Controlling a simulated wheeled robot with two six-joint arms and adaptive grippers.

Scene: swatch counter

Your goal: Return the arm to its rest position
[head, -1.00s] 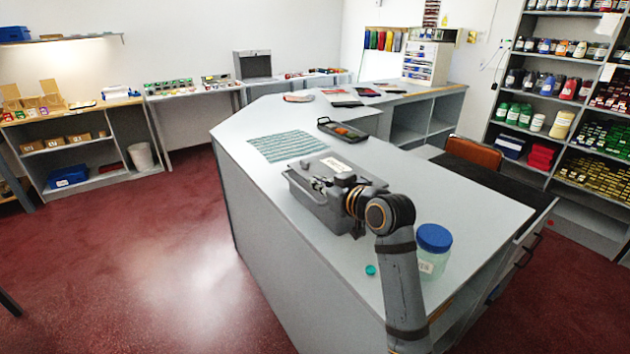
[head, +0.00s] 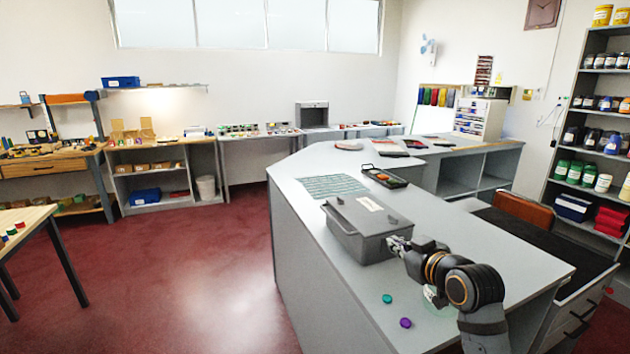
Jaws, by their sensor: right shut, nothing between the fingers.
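My right arm comes in from the lower right over the counter. Its gripper (head: 396,243) is shut and empty, at the right side of the grey lidded box (head: 352,232). I cannot tell whether the fingertips touch the box. The box stands on the grey counter (head: 470,240) with its lid on and a pale label on top. My left gripper is not in view.
A jar (head: 434,298) is mostly hidden behind my right arm. A teal disc (head: 387,298) and a purple disc (head: 405,323) lie near the counter's left edge. A striped teal mat (head: 330,187) and a black tray (head: 384,177) lie beyond the box.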

